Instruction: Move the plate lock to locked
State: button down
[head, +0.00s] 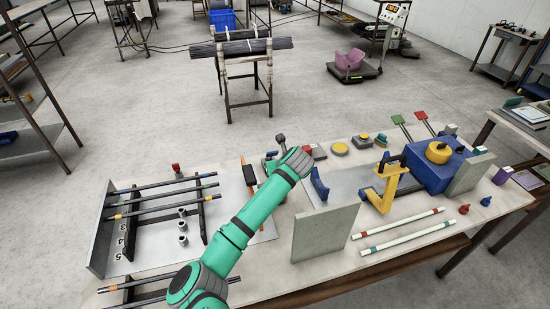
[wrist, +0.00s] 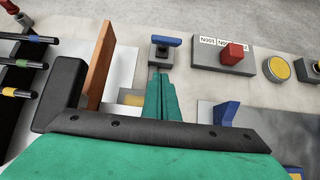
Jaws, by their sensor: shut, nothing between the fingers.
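A small grey block with a blue handle on top (wrist: 167,42) stands just beyond my fingertips in the wrist view. It looks like the plate lock, but I cannot read a label on it or tell its position. My gripper (wrist: 160,77) is shut and empty, its two green fingers together and pointing at that block. I cannot tell whether they touch it. In the head view my arm's wrist hides most of the gripper and part of this area.
A grey labelled base with a red block (wrist: 232,54) and a yellow round button (wrist: 277,69) stand to the right. A brown upright plank (wrist: 97,62) and racked dark rods (head: 160,203) are left. A grey upright panel (head: 325,232) stands at the table's front.

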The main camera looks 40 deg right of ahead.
aim_at(271, 157)
jog(key=w, duration=0.1)
jog(key=w+d+r, duration=0.1)
jog(key=w, duration=0.1)
jog(key=shift+w+d+r, duration=0.25)
jog(key=shift+d+r, duration=0.05)
jog(key=shift+d, duration=0.1)
jog(key=shift+w, duration=0.1)
